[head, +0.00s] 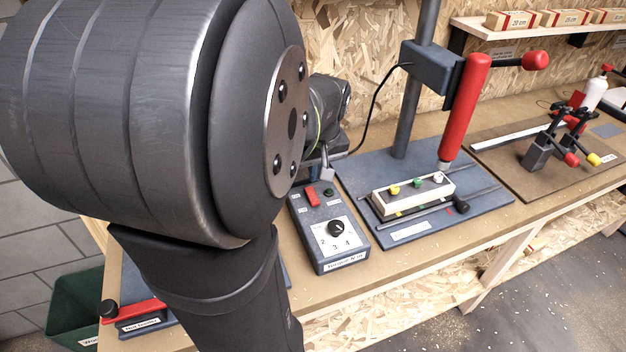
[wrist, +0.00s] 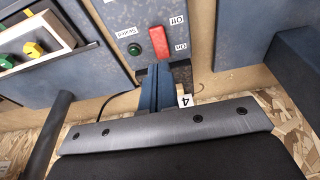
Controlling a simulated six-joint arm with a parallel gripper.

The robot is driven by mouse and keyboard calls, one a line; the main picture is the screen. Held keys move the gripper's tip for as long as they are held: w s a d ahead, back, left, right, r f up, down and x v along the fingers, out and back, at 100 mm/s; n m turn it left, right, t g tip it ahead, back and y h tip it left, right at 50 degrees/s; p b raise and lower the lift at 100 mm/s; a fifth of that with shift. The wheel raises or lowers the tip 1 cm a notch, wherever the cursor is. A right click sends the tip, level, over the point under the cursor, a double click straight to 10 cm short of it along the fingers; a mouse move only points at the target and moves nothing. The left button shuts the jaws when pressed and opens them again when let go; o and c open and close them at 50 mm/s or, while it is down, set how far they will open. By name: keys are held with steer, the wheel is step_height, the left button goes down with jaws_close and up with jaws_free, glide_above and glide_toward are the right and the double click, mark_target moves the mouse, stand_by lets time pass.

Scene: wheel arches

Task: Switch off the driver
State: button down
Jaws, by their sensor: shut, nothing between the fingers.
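The driver's control box (head: 328,240) stands on the bench, with a red rocker switch (head: 312,196), a small green lamp or button (head: 328,192) and a black dial (head: 336,227). In the wrist view the red switch (wrist: 158,42) lies between the labels "Off" and "On"; which side is pressed I cannot tell. My gripper (wrist: 160,70) is shut and empty, its tips close to the "On" end of the switch. Contact cannot be made out. In the head view my gripper (head: 326,168) is at the box's back edge. The driver (head: 466,110) has a red handle and hangs on a stand.
A white block with coloured screws (head: 413,193) sits in a fixture on the blue base plate (head: 370,165), right of the box. A black cable (head: 375,110) runs behind. A clamp fixture (head: 560,140) stands further right.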

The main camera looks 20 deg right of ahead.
steer(key=s+r, duration=0.3)
steer(key=r, duration=0.3)
steer(key=shift+s, duration=0.35)
steer(key=w+f, duration=0.4)
steer(key=f, duration=0.1)
steer(key=w+f, duration=0.2)
steer(key=shift+f, duration=0.35)
steer(key=v, duration=0.6)
steer(key=shift+s+r, duration=0.25)
steer(key=shift+s, duration=0.05)
